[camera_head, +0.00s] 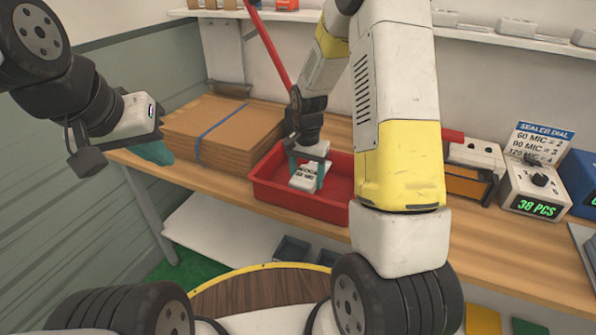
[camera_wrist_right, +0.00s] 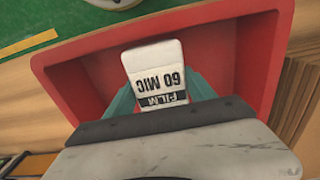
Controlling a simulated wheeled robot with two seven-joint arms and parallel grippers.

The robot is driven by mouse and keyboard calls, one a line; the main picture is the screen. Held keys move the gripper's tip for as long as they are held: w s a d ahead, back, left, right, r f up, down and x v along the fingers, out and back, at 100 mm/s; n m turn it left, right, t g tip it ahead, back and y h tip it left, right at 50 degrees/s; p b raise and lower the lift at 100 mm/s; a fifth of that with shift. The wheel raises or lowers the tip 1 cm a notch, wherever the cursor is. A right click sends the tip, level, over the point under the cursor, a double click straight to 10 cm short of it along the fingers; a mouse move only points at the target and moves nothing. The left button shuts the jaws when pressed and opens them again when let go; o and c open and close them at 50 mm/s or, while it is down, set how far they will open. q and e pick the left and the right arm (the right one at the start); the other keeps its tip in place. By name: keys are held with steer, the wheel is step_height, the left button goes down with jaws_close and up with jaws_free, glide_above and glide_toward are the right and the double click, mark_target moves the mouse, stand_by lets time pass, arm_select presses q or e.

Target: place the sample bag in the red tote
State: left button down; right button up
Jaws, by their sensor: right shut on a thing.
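The sample bag (camera_head: 306,180) is a small white packet, and its label reads "FILM 60 MIC" in the right wrist view (camera_wrist_right: 157,72). My right gripper (camera_head: 308,172) is shut on the bag, with a teal finger on each side. It holds the bag within the outline of the red tote (camera_head: 290,204), toward its left half. The red tote (camera_wrist_right: 72,68) surrounds the bag in the wrist view. I cannot tell whether the bag touches the tote floor.
A stack of flat cardboard (camera_head: 230,130) with a blue strap lies left of the tote. A sealer (camera_head: 473,158) and a dial box (camera_head: 535,190) reading "38 PCS" stand at the right. The wooden bench (camera_head: 475,235) is clear along its front right.

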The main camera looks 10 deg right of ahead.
steer(key=shift+f, duration=2.2)
steer(key=shift+f, duration=0.15)
steer(key=o, duration=1.6)
steer(key=shift+o, duration=0.2)
